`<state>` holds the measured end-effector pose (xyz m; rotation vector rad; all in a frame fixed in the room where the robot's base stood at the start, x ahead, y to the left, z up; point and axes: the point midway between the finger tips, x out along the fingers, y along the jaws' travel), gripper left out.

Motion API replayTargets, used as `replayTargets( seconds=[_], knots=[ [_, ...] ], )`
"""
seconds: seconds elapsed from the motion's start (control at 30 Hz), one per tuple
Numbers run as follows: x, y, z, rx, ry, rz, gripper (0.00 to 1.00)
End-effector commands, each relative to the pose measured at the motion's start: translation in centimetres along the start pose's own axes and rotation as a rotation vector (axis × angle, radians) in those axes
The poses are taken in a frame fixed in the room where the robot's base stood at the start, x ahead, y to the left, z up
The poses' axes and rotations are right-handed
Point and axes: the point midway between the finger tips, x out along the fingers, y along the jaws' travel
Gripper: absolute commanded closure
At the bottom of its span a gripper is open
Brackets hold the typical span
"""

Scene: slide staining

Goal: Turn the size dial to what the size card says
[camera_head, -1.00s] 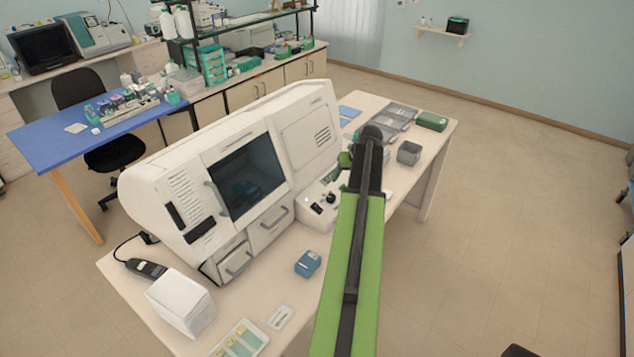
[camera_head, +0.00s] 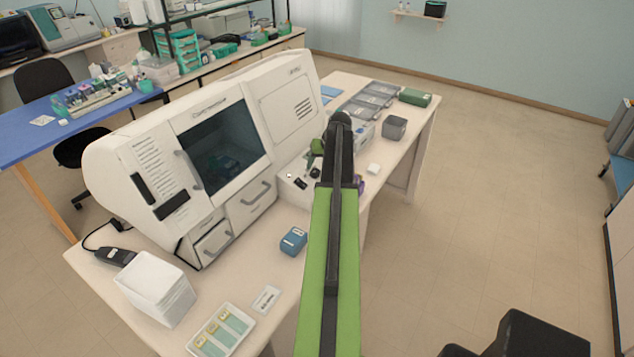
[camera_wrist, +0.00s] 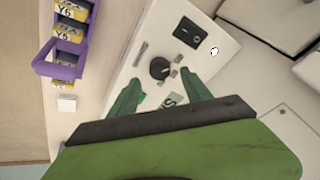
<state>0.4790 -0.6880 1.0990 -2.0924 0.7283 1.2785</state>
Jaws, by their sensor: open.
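In the wrist view, a round black dial (camera_wrist: 160,68) with a pale pointer mark sits on a white control panel, with small grey tabs beside it. My gripper (camera_wrist: 162,77) is open, its two green fingers pointing toward the dial, one to each side; I cannot tell whether they touch it. A pale green card with a dark "S" (camera_wrist: 174,101) shows between the fingers, partly cut off by my gripper. In the head view, my gripper (camera_head: 317,150) is over the panel, and the dark dial (camera_head: 315,173) shows just below it.
On the panel are a black rocker switch (camera_wrist: 189,33) and a white button (camera_wrist: 214,51). A purple rack (camera_wrist: 45,65) with yellow-labelled items stands left. The white machine (camera_head: 190,165) rises behind the panel. A blue box (camera_head: 293,241) and a white card (camera_head: 266,299) lie on the bench.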

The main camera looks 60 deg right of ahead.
Motion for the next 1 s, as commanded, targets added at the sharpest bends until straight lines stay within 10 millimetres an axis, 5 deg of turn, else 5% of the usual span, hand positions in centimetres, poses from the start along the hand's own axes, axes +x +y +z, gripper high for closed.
replayTargets(
  seconds=[0.03,0.2,0.5,0.93,1.0],
  knots=[
    [2.2,0.2,0.3,-0.001,0.0,0.0,0.43],
    [4.5,0.2,0.2,-0.001,0.0,0.0,0.43],
    [4.5,0.1,0.0,0.0,0.0,0.001,0.43],
    [4.5,0.1,0.0,0.001,0.0,0.001,0.98],
    [4.5,0.1,0.0,0.001,0.0,0.001,1.0]
  ],
)
